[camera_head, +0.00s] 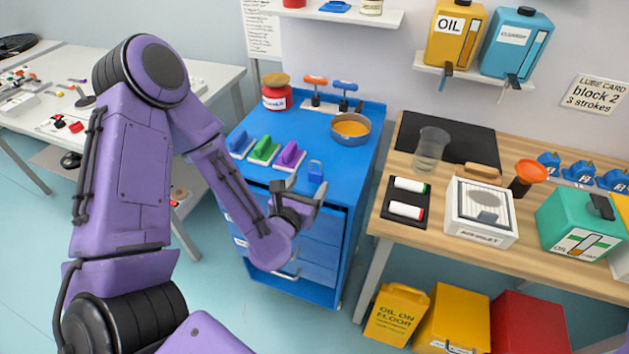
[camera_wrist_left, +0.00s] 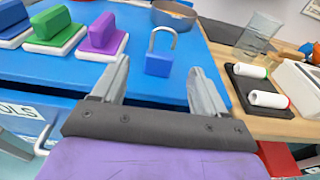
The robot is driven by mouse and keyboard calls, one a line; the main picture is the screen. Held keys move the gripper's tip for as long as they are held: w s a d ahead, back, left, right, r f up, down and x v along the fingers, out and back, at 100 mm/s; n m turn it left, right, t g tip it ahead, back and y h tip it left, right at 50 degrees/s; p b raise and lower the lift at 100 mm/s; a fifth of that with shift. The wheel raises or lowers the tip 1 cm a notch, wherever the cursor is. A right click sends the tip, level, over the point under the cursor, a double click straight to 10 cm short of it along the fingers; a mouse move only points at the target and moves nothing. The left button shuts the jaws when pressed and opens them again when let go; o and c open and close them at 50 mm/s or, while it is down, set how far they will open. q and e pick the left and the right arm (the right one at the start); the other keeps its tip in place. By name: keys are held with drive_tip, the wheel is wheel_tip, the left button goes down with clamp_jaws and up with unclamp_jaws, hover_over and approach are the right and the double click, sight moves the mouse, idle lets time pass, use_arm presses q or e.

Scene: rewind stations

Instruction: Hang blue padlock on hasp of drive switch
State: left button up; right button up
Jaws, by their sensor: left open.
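The blue padlock (camera_head: 316,171) stands upright on the blue cabinet top, near its front edge. It also shows in the left wrist view (camera_wrist_left: 159,60), with its grey shackle pointing up. My left gripper (camera_head: 306,188) is open and empty at the front edge of the cabinet. In the left wrist view its two fingers (camera_wrist_left: 158,82) point toward the padlock, which lies ahead between them and apart from both. The drive switch and its hasp cannot be made out in these views. My right gripper is not in view.
Blue, green and purple blocks (camera_head: 264,151) sit left of the padlock. An orange-filled bowl (camera_head: 350,129) and a red jar (camera_head: 276,93) stand behind. To the right, a wooden bench (camera_head: 420,238) holds a black tray with markers (camera_head: 392,218) and a glass beaker (camera_head: 430,150).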

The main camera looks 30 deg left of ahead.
sight(314, 175)
use_arm(q)
drive_tip(key=p+x, duration=0.2)
drive_tip(key=x, duration=0.4)
drive_tip(key=shift+f, duration=0.15)
drive_tip(key=shift+w+f, duration=0.1)
drive_tip(key=shift+w, duration=0.15)
drive_tip(key=c, duration=1.1)
